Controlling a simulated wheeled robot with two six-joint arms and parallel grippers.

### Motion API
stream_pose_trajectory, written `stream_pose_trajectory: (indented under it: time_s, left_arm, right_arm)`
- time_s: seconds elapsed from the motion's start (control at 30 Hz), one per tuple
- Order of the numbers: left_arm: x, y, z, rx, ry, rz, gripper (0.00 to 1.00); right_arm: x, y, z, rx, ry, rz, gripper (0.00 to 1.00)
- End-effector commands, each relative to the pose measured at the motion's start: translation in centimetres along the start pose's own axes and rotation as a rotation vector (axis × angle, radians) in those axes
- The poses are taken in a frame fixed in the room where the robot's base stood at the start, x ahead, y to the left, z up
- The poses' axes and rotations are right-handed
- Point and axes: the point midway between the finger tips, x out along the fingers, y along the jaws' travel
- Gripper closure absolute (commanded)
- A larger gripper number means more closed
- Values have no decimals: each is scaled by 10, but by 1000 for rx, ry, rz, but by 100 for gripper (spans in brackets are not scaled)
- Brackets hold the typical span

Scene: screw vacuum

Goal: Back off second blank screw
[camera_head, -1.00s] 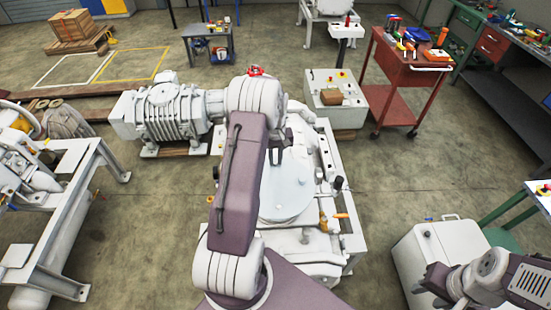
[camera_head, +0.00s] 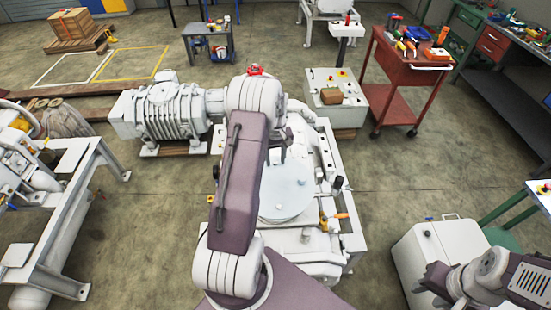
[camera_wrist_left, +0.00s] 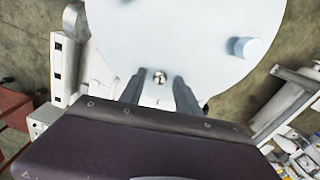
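A small shiny screw head (camera_wrist_left: 159,77) sits near the rim of the pale round cover (camera_wrist_left: 190,30) in the left wrist view. The two dark fingers of my left gripper (camera_wrist_left: 159,92) stand apart on either side of it, with a gap on both sides. In the head view the same round cover (camera_head: 288,195) tops the white pump, and my left gripper (camera_head: 279,150) is over its far part, partly hidden by my arm. The screw cannot be made out there. My right gripper (camera_head: 436,282) is at the lower right, away from the pump; its finger opening is unclear.
A raised peg (camera_wrist_left: 248,47) stands on the cover. A yellow-handled valve (camera_head: 335,217) is at the pump's right side. A white cabinet (camera_head: 440,245) stands near my right arm. A red tool cart (camera_head: 400,80) is at the back right. Open floor lies between.

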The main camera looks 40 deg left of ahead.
Motion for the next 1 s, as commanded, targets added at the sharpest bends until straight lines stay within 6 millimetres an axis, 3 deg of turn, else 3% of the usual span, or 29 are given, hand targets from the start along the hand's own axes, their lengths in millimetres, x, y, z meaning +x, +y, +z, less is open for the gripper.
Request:
stream_pose_trajectory:
  time_s: [0.23, 0.6, 1.0]
  left_arm:
    - [-11, 1, -2, 0, 6, 3, 61]
    - [-83, 0, -2, 0, 2, 1, 61]
    - [-90, 0, -1, 0, -1, 0, 61]
  right_arm:
    - [3, 0, 0, 0, 0, 0, 61]
    - [12, 0, 1, 0, 0, 0, 61]
    - [11, 0, 1, 0, 0, 0, 61]
